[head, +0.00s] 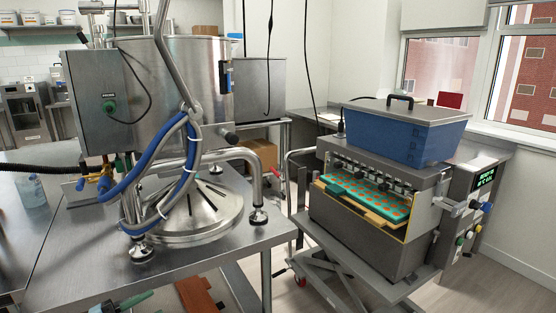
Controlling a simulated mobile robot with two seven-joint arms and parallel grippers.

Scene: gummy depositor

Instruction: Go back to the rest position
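Neither of my grippers shows in the head view. The gummy depositor (365,220) stands on a wheeled cart at the right. A green tray with orange-red spots (365,196) sits in its front opening under a row of nozzles. A blue hopper with a grey lid (405,135) is on top of the depositor. The control panel (475,205) on its right side has a lit display and buttons.
A steel table (80,250) at the left carries a large steel kettle (200,75) with blue hoses. A round steel lid (195,215) and a clear bottle (32,192) are there too. A dark-and-green object (122,303) shows at the bottom edge.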

